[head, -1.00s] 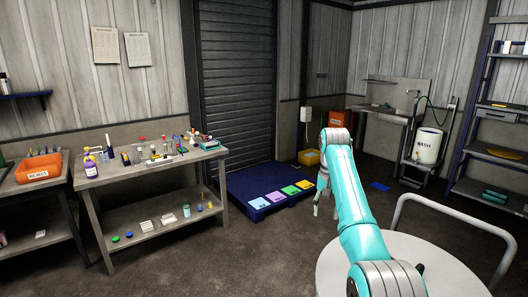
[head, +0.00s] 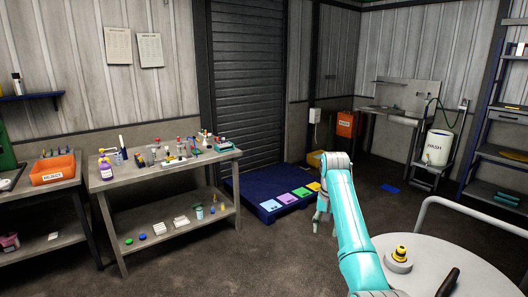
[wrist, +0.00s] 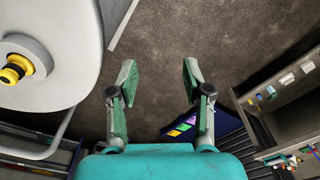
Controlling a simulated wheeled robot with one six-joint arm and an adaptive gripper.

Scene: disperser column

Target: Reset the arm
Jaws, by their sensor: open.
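My gripper (wrist: 160,82) is open and empty in the wrist view, its two green-padded fingers spread wide over bare dark floor. In the head view my gripper (head: 324,224) hangs at the far end of my teal arm, pointing down and partly hidden behind it. It is right of the blue pallet (head: 238,189) and touches nothing that I can see.
A workbench (head: 110,183) with bottles and small items stands left, beside an orange reject bin (head: 52,168). Coloured squares lie on the pallet's front edge. A white wash container (head: 437,147) and shelves (head: 507,115) stand right.

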